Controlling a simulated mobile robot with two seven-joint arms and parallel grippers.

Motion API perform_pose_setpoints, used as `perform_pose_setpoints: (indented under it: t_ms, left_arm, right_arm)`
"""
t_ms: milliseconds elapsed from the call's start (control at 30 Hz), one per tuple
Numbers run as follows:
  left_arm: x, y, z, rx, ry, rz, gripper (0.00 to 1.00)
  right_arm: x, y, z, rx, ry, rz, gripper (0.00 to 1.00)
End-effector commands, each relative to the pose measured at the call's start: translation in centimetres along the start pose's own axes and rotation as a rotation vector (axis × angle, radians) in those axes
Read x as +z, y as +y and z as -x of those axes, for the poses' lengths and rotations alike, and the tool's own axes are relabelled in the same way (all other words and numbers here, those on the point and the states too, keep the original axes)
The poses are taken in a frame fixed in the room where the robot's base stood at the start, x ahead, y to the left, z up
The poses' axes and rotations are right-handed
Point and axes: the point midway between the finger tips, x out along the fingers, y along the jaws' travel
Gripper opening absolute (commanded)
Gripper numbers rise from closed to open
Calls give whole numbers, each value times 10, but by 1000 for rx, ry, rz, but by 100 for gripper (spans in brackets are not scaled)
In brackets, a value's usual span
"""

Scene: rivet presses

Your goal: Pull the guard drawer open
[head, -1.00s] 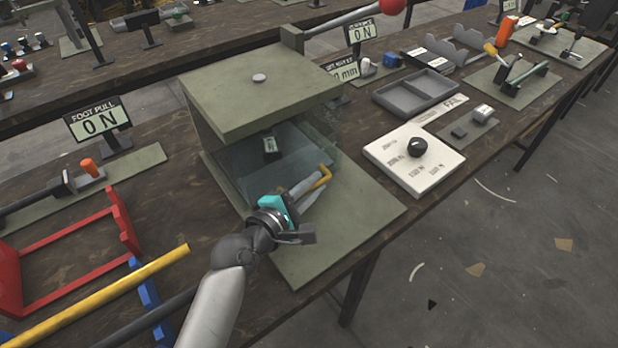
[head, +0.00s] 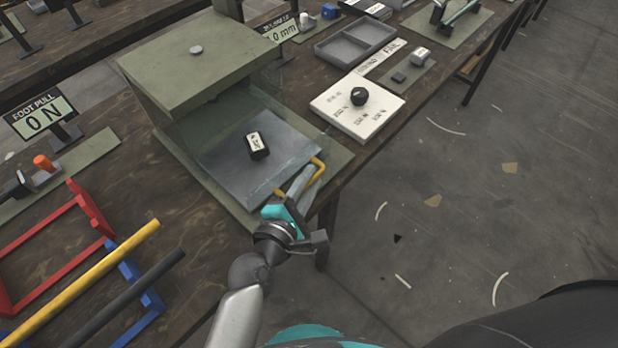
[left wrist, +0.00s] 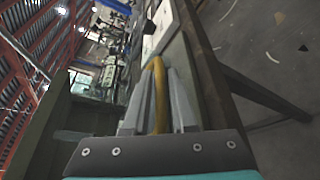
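The press (head: 195,65) is a green box with an open front on the bench. Its guard drawer (head: 230,180), a grey plate with clear walls, extends out of the front toward me. A small dark block with a light label (head: 257,145) lies on it. The drawer's yellow handle (head: 319,170) is at its front edge. My left gripper (head: 304,181) is on the handle; in the left wrist view the yellow bar (left wrist: 157,95) runs between the two grey fingers, which look closed on it. My right gripper is not in view.
A white panel with a black knob (head: 358,97) and a grey divided tray (head: 355,42) lie right of the press. Red and blue frames with a yellow bar (head: 85,280) stand at left. Open floor lies beyond the bench edge at right.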

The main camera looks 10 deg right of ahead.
Motion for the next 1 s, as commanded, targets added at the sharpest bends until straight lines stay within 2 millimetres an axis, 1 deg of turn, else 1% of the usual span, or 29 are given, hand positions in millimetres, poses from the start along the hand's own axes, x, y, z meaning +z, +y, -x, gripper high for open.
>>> perform_pose_setpoints:
  t_ms: [33,133,167,400,533,667,1000]
  left_arm:
    - [0,0,0,0,0,0,32]
    - [0,0,0,0,0,0,43]
    - [0,0,0,0,0,0,45]
    - [0,1,0,1,-1,0,45]
    - [0,1,9,0,0,0,45]
    - [0,0,29,-2,0,-1,45]
    - [0,-1,102,-5,-1,-1,45]
  right_arm:
    - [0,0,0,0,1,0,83]
    - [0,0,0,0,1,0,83]
    - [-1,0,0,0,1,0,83]
    - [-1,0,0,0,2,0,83]
    - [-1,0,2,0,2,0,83]
    - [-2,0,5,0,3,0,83]
    - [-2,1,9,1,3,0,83]
